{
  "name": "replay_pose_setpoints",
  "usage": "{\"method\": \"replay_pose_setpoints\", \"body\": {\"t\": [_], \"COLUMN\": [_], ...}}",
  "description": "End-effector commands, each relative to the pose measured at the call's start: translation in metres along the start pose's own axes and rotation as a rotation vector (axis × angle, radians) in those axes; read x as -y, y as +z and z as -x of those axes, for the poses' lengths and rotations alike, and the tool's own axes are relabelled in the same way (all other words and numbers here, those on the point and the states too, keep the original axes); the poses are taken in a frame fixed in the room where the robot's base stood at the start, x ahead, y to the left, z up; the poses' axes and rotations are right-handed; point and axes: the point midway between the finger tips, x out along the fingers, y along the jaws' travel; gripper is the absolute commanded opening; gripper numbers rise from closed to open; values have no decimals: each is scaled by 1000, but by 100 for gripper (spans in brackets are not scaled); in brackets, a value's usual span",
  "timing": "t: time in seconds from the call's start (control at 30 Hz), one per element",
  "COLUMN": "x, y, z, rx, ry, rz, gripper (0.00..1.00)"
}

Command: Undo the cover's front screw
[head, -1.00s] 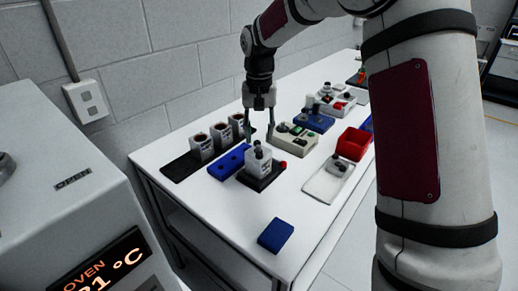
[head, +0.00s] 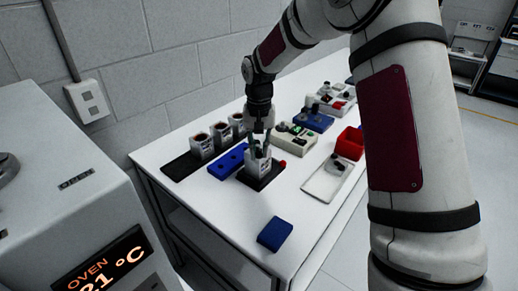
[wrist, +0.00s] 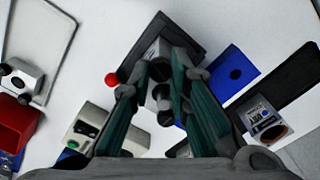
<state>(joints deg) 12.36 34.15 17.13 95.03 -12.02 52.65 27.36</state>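The servo unit (head: 256,168) is a small light-grey block with black knob-like screws on top, standing on a dark base plate. In the wrist view its printed block (wrist: 158,50) lies under the fingertips, and a black screw (wrist: 162,92) shows between the fingers. My gripper (head: 259,148) is straight above the unit, pointing down, with its fingers at screw height. In the wrist view my gripper (wrist: 165,68) has its green-padded fingers on either side of the screws, with a gap between them. Any contact with a screw is hard to make out.
A blue block with holes (head: 228,161) lies left of the unit, beside several grey cups on a black strip (head: 180,168). A grey box with buttons (head: 295,137), a red bin (head: 350,143) and a white tray (head: 320,184) lie right. A blue block (head: 275,234) lies in front.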

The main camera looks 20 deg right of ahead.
Motion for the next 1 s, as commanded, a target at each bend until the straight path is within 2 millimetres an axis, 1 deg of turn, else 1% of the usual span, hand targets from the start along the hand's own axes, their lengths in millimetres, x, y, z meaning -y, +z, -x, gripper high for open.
{"method": "replay_pose_setpoints", "body": {"t": [0.27,0.47,0.67,1.0], "x": [0,0,0,0], "y": [0,0,0,0], "z": [0,0,0,1], "rx": [-1,-1,-1,-2], "ry": [-1,-1,-1,-1], "rz": [16,89,234,556], "gripper": [0,0,0,0]}}
